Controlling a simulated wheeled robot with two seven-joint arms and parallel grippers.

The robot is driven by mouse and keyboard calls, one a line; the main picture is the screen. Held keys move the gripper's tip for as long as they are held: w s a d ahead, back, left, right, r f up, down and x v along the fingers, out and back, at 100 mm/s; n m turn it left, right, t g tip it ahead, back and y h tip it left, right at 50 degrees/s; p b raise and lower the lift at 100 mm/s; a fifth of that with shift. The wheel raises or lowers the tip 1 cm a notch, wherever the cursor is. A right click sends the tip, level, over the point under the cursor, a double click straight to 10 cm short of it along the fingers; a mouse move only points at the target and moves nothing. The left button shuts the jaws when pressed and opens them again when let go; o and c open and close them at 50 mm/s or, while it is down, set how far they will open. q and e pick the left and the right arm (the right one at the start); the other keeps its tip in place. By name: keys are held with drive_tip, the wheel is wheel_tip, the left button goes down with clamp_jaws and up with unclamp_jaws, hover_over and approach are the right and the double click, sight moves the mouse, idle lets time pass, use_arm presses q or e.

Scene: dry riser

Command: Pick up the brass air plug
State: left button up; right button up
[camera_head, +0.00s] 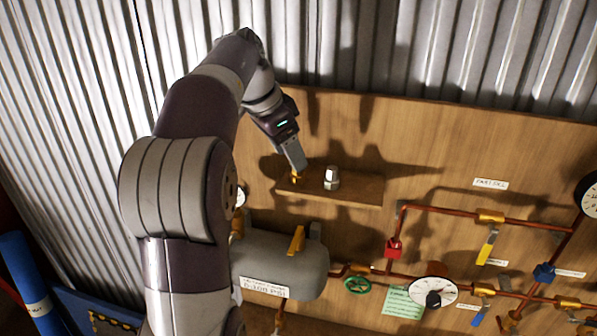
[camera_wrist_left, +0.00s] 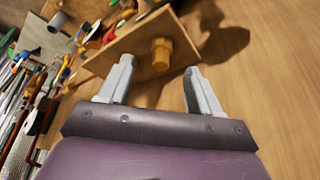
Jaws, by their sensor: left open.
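The brass air plug (camera_wrist_left: 161,53) stands on a small wooden shelf (camera_wrist_left: 105,66) in the left wrist view, ahead of the fingertips and between their lines. In the head view the plug (camera_head: 294,177) shows only partly, just below my left fingertips. My left gripper (camera_wrist_left: 153,80) is open, with nothing between its fingers. In the head view the left gripper (camera_head: 301,167) reaches down to the left end of the shelf (camera_head: 345,188). I cannot tell whether the fingers touch the plug. My right gripper is not in view.
A silver fitting (camera_head: 331,178) stands on the shelf, right of the plug. Red pipes, valves and a gauge (camera_head: 433,292) fill the wooden board's lower right. Bare board lies above the shelf.

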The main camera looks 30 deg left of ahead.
use_arm(q)
drive_tip(key=p+x, duration=0.1)
drive_tip(key=x, duration=0.3)
drive_tip(key=shift+w+f+p, duration=0.15)
drive_tip(key=shift+w+p, duration=0.2)
drive_tip(key=shift+w, duration=0.15)
drive_tip(key=shift+d+f, duration=0.1)
drive_tip(key=shift+f, duration=0.1)
drive_tip(key=shift+s+d, duration=0.15)
drive_tip(key=shift+s, duration=0.1)
drive_tip(key=shift+w, duration=0.15)
drive_tip(key=c, duration=1.1)
drive_tip(key=shift+c, duration=0.2)
drive_tip(key=shift+r, duration=0.1)
